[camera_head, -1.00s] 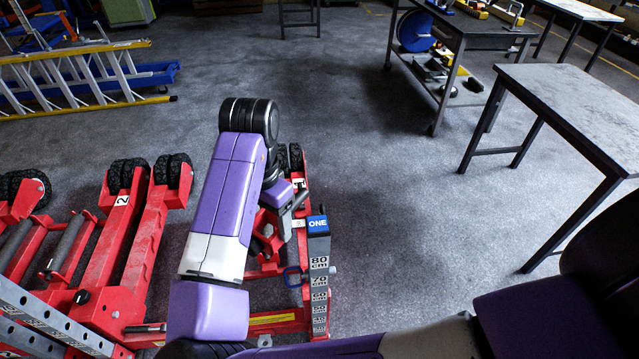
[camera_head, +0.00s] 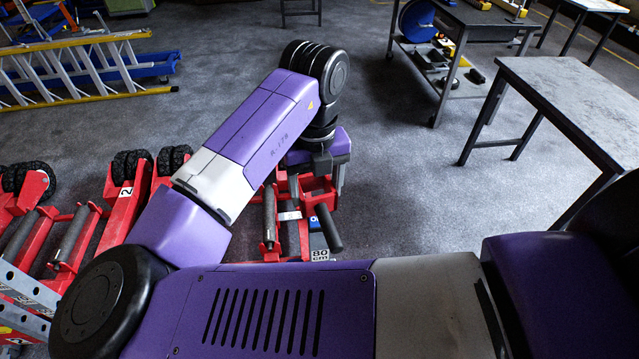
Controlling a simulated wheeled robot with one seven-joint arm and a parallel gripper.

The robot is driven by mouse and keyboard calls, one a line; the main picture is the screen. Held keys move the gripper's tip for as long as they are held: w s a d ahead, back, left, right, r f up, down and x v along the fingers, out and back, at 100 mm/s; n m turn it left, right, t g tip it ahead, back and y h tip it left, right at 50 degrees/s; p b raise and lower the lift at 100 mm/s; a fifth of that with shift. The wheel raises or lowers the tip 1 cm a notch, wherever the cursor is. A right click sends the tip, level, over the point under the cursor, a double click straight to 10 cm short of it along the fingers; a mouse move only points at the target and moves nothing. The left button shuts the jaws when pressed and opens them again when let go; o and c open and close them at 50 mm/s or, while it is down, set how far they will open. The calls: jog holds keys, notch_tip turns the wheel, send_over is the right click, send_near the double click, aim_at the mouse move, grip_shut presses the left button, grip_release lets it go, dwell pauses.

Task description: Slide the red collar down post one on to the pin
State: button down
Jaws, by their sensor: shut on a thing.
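Post one (camera_head: 320,253) shows only its top, with a partly covered blue label and an 80 cm mark. A dark cylinder (camera_head: 328,228) slants across it; I cannot tell what it belongs to. My gripper (camera_head: 338,182) points down just beyond the post top, mostly hidden by my wrist. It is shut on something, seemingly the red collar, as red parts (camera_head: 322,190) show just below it. They cannot be clearly told from the red frame behind. The pin and the lower post are hidden behind my arm.
Red wheeled jacks (camera_head: 118,205) stand at the left. A yellow ladder (camera_head: 80,70) lies at the back left. A grey table (camera_head: 575,100) and a dark trolley (camera_head: 460,60) stand at the right. The floor (camera_head: 430,190) between is clear.

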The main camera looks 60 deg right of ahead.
jog(key=shift+s+r+m, duration=0.3)
jog(key=shift+s+m, duration=0.05)
jog(key=shift+m, duration=0.65)
jog(key=shift+w+d, duration=0.1)
jog(key=shift+d, duration=0.1)
jog(key=b, duration=0.5)
send_over(319, 233)
jog(key=d, duration=0.2)
jog(key=shift+w+a+f, duration=0.1)
jog(key=shift+w+f, duration=0.05)
jog(key=shift+f, duration=0.85)
jog(key=shift+w+a+f, duration=0.1)
jog(key=shift+f, duration=0.85)
jog(key=shift+w+a+f, duration=0.1)
jog(key=shift+w+f, duration=0.05)
jog(key=shift+f, duration=0.85)
jog(key=shift+f+b, duration=3.85)
jog(key=shift+f, duration=1.15)
